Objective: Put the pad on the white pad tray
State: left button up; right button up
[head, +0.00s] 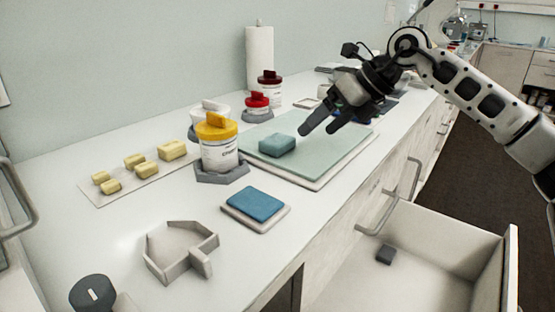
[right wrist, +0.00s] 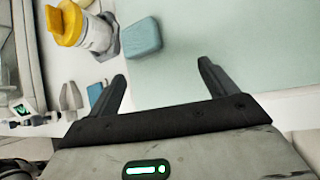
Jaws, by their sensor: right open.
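A blue-grey block-like pad (head: 278,145) lies on the pale green glass board (head: 325,148). It also shows in the right wrist view (right wrist: 143,37), beyond the fingertips. A small white tray (head: 271,223) with a flat blue top (head: 256,203) lies nearer the counter's front edge, apart from the board; I cannot tell whether that blue top is a separate piece. My right gripper (head: 317,130) is open and empty above the board, to the right of the pad and not touching it. My left gripper is out of view.
A yellow-lidded jar (head: 218,148) stands on a grey base left of the pad. Red-lidded jars (head: 257,103) and a paper roll (head: 260,58) stand behind. Several yellow blocks (head: 172,150) lie on a mat. A pale hexagonal frame (head: 164,266) is in front. An open drawer (head: 420,275) juts out below.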

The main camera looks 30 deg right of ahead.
aim_at(278, 139)
pick_arm(q)
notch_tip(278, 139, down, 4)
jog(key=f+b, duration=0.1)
jog(key=b, duration=0.2)
pick_arm(e)
jog(key=s+a+r+n+t+h, duration=0.1)
jog(key=s+r+t, duration=0.35)
jog(key=s, duration=0.25)
jog(key=shift+n, duration=0.3)
jog(key=w+p, duration=0.1)
jog(key=w+a+f+p, duration=0.1)
jog(key=w+a+p, duration=0.1)
jog(key=shift+w+f, duration=0.2)
jog(key=shift+w, duration=0.2)
jog(key=x, duration=0.4)
jog(key=shift+w+f+p, duration=0.1)
jog(key=shift+f+p, duration=0.2)
jog(key=shift+f, duration=0.05)
jog(key=x, duration=0.5)
jog(key=shift+w+a+f+p, duration=0.15)
jog(key=shift+a+p, duration=0.1)
jog(key=shift+p, duration=0.15)
jog(key=shift+w+a+f, duration=0.1)
jog(key=shift+w+f, duration=0.15)
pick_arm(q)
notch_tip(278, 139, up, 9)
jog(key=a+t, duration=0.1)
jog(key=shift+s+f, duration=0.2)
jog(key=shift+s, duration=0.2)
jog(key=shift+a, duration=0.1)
